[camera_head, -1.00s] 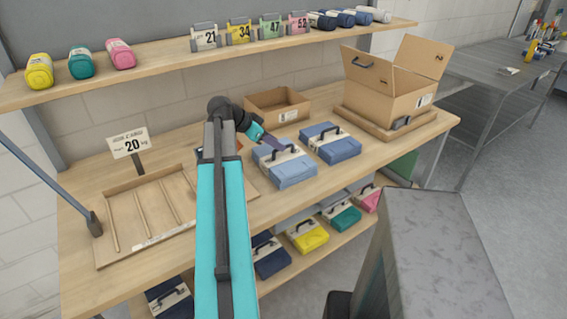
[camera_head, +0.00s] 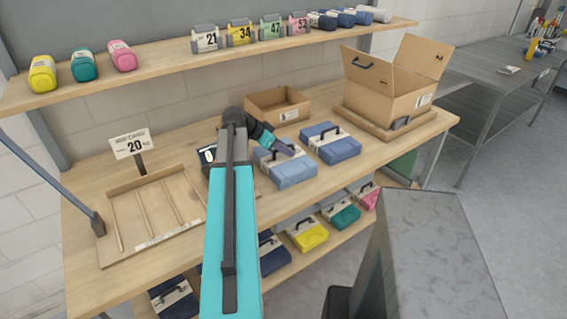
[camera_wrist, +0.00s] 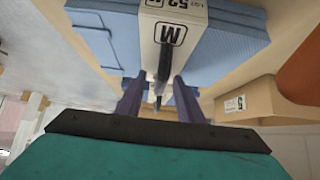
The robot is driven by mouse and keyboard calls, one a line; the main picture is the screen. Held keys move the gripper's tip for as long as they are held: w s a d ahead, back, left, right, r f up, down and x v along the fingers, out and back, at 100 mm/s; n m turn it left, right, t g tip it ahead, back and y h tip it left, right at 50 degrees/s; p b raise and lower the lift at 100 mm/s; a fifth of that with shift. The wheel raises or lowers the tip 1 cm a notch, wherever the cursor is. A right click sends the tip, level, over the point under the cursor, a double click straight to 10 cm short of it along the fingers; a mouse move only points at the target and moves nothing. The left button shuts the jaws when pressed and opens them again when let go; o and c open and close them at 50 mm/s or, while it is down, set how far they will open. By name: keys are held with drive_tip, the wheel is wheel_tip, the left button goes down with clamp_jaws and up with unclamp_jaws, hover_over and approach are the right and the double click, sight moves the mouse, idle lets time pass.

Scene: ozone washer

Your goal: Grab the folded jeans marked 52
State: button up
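The folded jeans marked 52 (camera_wrist: 110,28) are light blue and fill the top of the wrist view. Their pale band (camera_wrist: 172,35) reads 52 and M, and a dark handle (camera_wrist: 164,62) stands out from it. In the head view, folded blue jeans (camera_head: 287,170) lie on the bench under my gripper (camera_head: 281,151). In the wrist view my gripper (camera_wrist: 160,100) is open, with a purple-grey finger on each side of the handle's line. I cannot tell whether the fingers touch the band.
A second blue folded pair (camera_head: 333,147) lies just to the right. An open shallow box (camera_head: 262,105) stands behind, and a large carton (camera_head: 385,95) at the right. A slatted tray (camera_head: 125,248) lies left. The upper shelf (camera_head: 160,55) holds rolls and number cards.

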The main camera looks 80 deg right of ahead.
clamp_jaws()
drive_tip(key=shift+r, duration=0.1)
idle(1.3)
